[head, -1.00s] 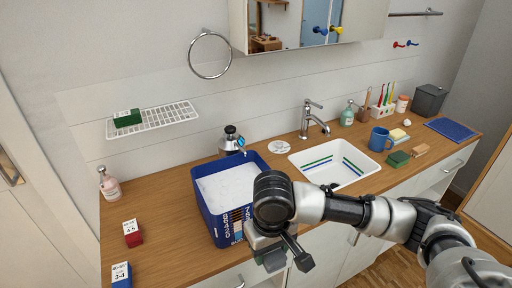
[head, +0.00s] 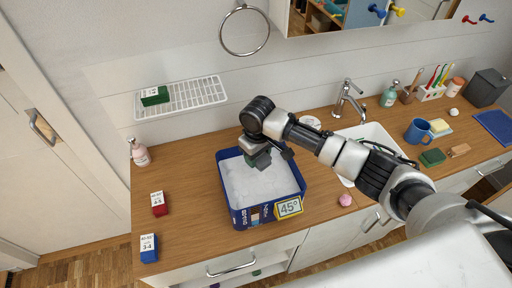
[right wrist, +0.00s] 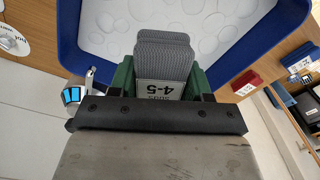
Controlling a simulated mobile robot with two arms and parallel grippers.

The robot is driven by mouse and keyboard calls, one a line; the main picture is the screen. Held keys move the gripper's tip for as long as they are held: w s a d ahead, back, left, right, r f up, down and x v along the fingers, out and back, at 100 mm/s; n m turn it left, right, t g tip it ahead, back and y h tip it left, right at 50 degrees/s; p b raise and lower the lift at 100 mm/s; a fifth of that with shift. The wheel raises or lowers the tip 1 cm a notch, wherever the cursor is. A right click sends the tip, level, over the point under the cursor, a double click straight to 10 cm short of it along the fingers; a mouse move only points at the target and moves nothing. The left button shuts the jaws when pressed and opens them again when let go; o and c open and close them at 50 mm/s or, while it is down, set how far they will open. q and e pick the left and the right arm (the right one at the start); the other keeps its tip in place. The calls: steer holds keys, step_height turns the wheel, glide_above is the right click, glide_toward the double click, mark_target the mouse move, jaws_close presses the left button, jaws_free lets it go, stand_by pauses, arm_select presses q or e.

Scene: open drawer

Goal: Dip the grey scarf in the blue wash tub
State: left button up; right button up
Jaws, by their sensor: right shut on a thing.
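The blue wash tub (head: 233,205) stands on the wooden counter, filled with white foamy liquid (head: 258,184). My right gripper (head: 260,160) is over the back middle part of the tub, inside its rim in the head view. In the right wrist view the gripper (right wrist: 163,80) is shut on the grey scarf (right wrist: 164,57), a folded, ribbed cloth with a white "4-5" tag. The white foam and blue rim (right wrist: 67,30) show beyond it. I cannot tell whether the scarf touches the foam. The scarf is mostly hidden in the head view. My left gripper is not in view.
A yellow "45°" sign (head: 289,207) is at the tub's front right. A red box (head: 158,204) and a blue box (head: 149,248) stand at left. A white sink (head: 372,140) and tap (head: 347,97) are to the right. A pink ball (head: 345,199) lies near the front edge.

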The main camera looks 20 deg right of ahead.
steer(key=b, duration=0.4)
glide_above(257, 189)
step_height(257, 189, down, 5)
step_height(257, 189, down, 11)
steer(key=b, duration=0.6)
steer(key=shift+f, duration=0.2)
steer(key=shift+w+a, duration=0.15)
steer(key=shift+w+a+b, duration=0.3)
steer(key=shift+d, duration=0.1)
steer(key=shift+s+d+r+p, duration=0.1)
steer(key=shift+s+d+p, duration=0.15)
steer(key=shift+p, duration=0.45)
steer(key=shift+s+d, duration=0.1)
steer(key=shift+s, duration=0.1)
